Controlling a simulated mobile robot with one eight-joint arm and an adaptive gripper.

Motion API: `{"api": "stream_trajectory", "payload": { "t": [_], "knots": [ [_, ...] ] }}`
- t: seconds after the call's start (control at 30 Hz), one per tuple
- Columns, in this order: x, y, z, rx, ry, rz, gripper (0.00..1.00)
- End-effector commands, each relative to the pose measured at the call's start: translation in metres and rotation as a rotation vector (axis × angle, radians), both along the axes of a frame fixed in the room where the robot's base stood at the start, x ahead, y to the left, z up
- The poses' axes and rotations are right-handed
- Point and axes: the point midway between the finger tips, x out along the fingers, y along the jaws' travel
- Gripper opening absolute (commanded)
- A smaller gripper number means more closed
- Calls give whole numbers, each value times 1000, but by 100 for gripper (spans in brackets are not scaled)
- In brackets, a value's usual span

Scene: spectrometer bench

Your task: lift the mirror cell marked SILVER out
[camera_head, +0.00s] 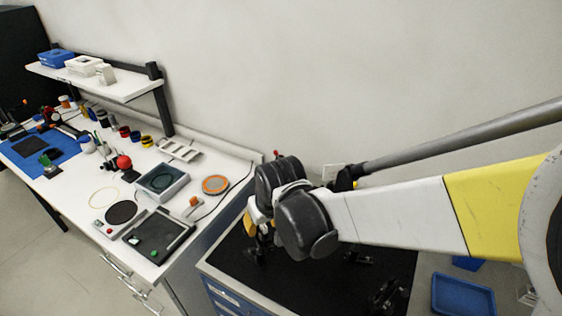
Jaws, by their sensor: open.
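My arm reaches in from the right, and its dark wrist hangs over the black-topped bench (330,285). My gripper (258,243) is partly visible below and left of the wrist, above the left part of that bench. It is open, and I see nothing held in it. Small dark mounts (385,296) stand on the black top near the front right, and another dark mount (358,257) stands further back. A dark shape also shows just under the gripper. No SILVER mark can be read, so I cannot tell which item is the mirror cell; the wrist hides part of the bench.
A white worktable (205,160) on the left holds a grey open box (162,182), a dark tray (158,236), an orange-rimmed disc (215,185) and small jars. A wall shelf (105,84) overhangs its back. A blue bin (463,295) lies on the floor at right.

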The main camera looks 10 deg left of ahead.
Motion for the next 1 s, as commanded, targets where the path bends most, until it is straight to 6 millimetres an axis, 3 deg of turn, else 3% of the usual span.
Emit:
{"api": "stream_trajectory", "payload": {
  "t": [0.1, 0.33, 0.47, 0.83, 1.0],
  "knots": [
    [3, 2, -10, 0, 0, -1, 39],
    [3, 2, -11, 0, 0, -1, 39],
    [3, 2, -11, 0, 0, -1, 1],
    [3, 2, -10, 0, 0, -1, 0],
    [3, 2, 1, 0, 0, -1, 0]
  ]
}}
